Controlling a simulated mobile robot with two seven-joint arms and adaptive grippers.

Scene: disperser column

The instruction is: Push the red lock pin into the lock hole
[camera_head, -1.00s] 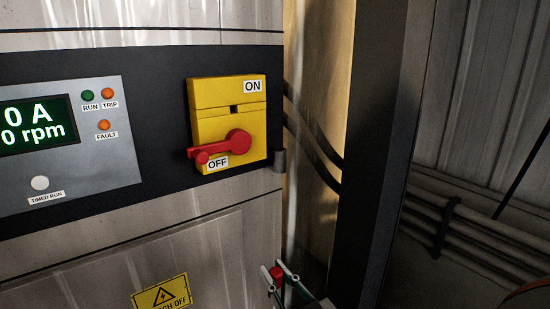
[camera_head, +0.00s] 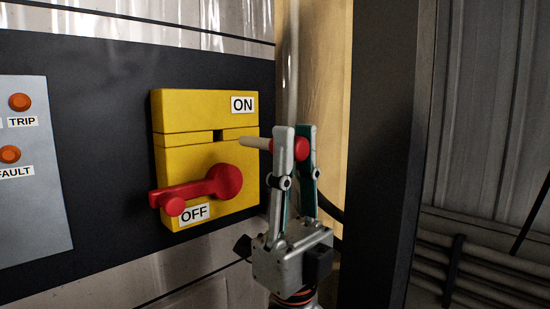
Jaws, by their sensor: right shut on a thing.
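The yellow switch plate (camera_head: 175,150) is on the black panel, with a red handle (camera_head: 205,188) turned to the OFF label. My right gripper (camera_head: 293,140) is just right of the plate, fingers up, shut on the red lock pin (camera_head: 301,149). The pin's red head shows between and beside the fingers. Its pale shaft (camera_head: 255,143) points left toward the hole, roughly level, its tip apart from the hole in the picture. The depth gap is hard to judge. My left gripper is not in view.
A grey control panel with orange TRIP (camera_head: 20,102) and FAULT (camera_head: 9,154) lamps is at the left. A dark upright post (camera_head: 380,150) stands close on the right of my gripper. Pipes (camera_head: 480,265) run along the wall at lower right.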

